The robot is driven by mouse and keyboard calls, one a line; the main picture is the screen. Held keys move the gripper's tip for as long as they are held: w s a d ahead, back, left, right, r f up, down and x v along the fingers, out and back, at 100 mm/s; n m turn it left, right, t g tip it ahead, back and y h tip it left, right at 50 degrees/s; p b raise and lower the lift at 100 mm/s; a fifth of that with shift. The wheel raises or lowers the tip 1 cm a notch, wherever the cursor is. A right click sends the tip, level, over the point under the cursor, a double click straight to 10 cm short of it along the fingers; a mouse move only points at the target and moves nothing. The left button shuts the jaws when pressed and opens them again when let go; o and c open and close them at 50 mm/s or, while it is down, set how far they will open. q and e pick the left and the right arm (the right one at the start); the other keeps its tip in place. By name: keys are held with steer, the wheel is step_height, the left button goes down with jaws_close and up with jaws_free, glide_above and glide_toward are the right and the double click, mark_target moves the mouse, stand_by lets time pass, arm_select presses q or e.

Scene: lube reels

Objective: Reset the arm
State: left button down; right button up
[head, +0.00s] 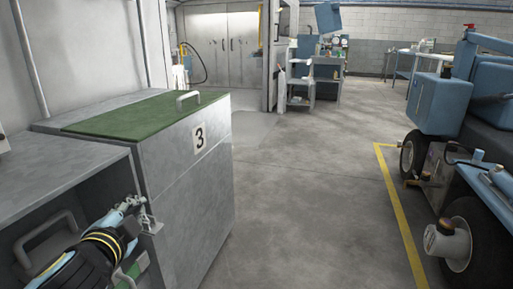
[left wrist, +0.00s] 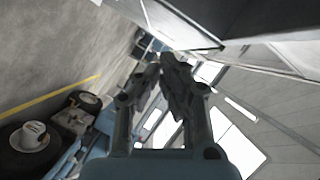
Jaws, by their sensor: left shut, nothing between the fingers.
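My left arm comes in at the lower left of the head view, with black and yellow bands. My left gripper (head: 148,218) is in front of the open compartment of the grey metal cabinet (head: 75,165), near the cabinet marked 3 (head: 190,222). In the left wrist view the two fingers of my left gripper (left wrist: 161,62) come together at the tips. They are shut with nothing between them. My right gripper is in neither view.
A green mat (head: 135,112) and a handle (head: 187,98) lie on the cabinet top. A blue wheeled machine (head: 436,103) stands at the right behind a yellow floor line (head: 402,225). The floor between (head: 300,200) is clear. A workbench cart (head: 313,85) stands farther back.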

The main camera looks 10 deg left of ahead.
arm_select(q)
steer(key=s+d+f+n+g+h, duration=0.1)
steer(key=s+d+f+n+g, duration=0.2)
steer(key=s, duration=0.6)
steer(key=s+d+f+n+g+h, duration=0.1)
steer(key=s+d+n+g+h, duration=0.1)
steer(key=s+g, duration=0.5)
steer(key=s+d+f+n+g+h, duration=0.1)
steer(key=s+d+n+g, duration=0.15)
steer(key=s, duration=0.85)
steer(key=s+a+f+p, duration=0.1)
steer(key=s+f+p, duration=0.1)
steer(key=f, duration=0.9)
steer(key=s+a+f+p, duration=0.1)
steer(key=a+f, duration=0.1)
steer(key=f, duration=0.9)
steer(key=s+f+g+p, duration=0.1)
steer(key=s+f, duration=0.5)
steer(key=s, duration=0.3)
steer(key=s+f+p, duration=0.1)
steer(key=s+f, duration=0.5)
steer(key=s, duration=0.3)
steer(key=shift+s+a+f+n+g+p, duration=0.2)
steer(key=shift+s+a+n+g+p, duration=0.15)
steer(key=shift+s+a+n, duration=0.1)
